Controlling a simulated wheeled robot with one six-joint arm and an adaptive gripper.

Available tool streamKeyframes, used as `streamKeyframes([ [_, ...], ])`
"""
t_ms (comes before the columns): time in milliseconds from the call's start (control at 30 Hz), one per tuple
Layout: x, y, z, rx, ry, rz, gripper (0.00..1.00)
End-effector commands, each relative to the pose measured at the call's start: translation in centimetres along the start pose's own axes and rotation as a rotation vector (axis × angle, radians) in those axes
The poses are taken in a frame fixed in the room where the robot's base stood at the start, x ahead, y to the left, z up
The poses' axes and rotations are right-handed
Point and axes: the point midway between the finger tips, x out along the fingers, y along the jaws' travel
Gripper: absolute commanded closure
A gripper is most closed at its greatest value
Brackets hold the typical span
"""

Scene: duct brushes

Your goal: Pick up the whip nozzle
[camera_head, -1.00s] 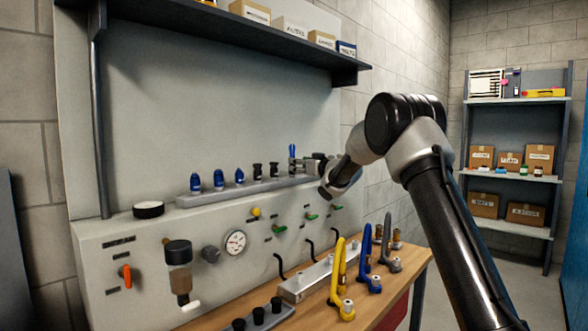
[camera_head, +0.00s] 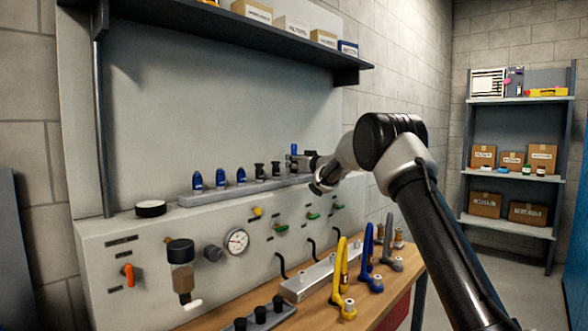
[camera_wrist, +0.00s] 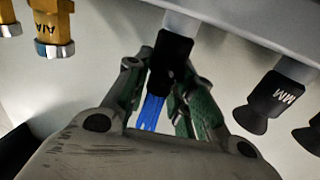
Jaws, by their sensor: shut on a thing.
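The whip nozzle has a black body (camera_wrist: 172,50) and blue strands (camera_wrist: 152,112). In the wrist view my gripper (camera_wrist: 165,88) has its green-padded fingers on both sides of it, shut on it where the black body meets the strands. A pale stem joins the black body to the grey rail. In the head view the blue strands (camera_head: 294,149) point up at the right end of the rail (camera_head: 245,188). My gripper (camera_head: 297,162) reaches it from the right and hides much of its body there.
Black cup-shaped nozzles (camera_wrist: 276,98) stand beside it on the rail, and gold ones (camera_wrist: 53,30) are on the other side. Below are a gauge (camera_head: 237,241), valves and yellow, blue and grey hooked tools (camera_head: 340,280). A shelf (camera_head: 250,35) hangs above.

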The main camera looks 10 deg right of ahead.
Motion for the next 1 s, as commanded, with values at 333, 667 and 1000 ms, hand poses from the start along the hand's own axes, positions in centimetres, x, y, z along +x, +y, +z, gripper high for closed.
streamKeyframes([
  [333, 0.0, 0.0, -2.0, -0.002, 0.005, 0.0, 0.99],
  [667, 0.0, 0.0, -8.5, -0.003, 0.003, 0.0, 0.99],
  [1000, 0.0, 0.0, -10.1, 0.0, 0.0, 0.0, 0.99],
])
